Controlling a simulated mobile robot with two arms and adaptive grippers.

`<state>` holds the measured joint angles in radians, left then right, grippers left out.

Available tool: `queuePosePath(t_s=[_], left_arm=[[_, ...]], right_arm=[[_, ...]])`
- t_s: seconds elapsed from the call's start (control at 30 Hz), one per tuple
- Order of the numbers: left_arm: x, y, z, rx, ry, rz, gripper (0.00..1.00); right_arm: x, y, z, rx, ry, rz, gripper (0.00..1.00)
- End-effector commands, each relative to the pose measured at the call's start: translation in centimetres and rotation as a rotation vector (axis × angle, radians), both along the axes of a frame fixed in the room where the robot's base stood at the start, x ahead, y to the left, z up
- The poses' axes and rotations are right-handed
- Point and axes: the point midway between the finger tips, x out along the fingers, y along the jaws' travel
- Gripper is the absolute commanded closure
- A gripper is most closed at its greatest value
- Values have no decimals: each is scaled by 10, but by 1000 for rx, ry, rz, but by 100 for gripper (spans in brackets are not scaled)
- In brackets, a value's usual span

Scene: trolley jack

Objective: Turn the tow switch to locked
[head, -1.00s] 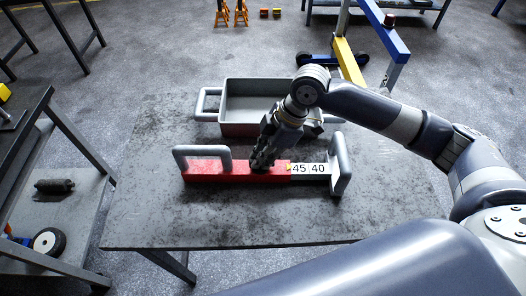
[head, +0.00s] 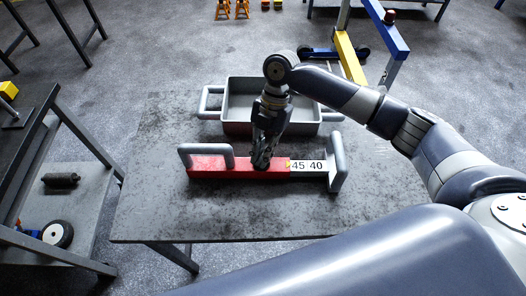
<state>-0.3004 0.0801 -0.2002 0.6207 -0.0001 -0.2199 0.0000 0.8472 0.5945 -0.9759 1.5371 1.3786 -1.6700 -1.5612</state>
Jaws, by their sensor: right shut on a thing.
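A red bar-shaped unit (head: 255,174) lies on the grey table, with a grey loop handle (head: 206,150) at its left and a grey upright end (head: 338,162) at its right. White labels reading 45 and 40 (head: 308,166) sit on its right part. My right gripper (head: 262,160) points down onto the top of the red section, just left of the labels. It is shut on the small dark tow switch there, which the fingers mostly hide. I cannot read the switch's position. My left gripper is not in view.
The table (head: 160,205) is bare in front and at left. A dark workbench with a lower shelf (head: 70,200) stands at the left.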

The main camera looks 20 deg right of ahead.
Motion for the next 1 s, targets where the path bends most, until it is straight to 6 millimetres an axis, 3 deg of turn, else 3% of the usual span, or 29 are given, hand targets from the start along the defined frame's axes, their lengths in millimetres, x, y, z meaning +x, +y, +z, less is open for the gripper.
queuePosePath(t_s=[0.5, 1.0], left_arm=[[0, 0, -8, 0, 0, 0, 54], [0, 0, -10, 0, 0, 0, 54]], right_arm=[[2, 3, 1, 2, -4, 390, 100], [2, 3, 1, 1, -2, 496, 100]])
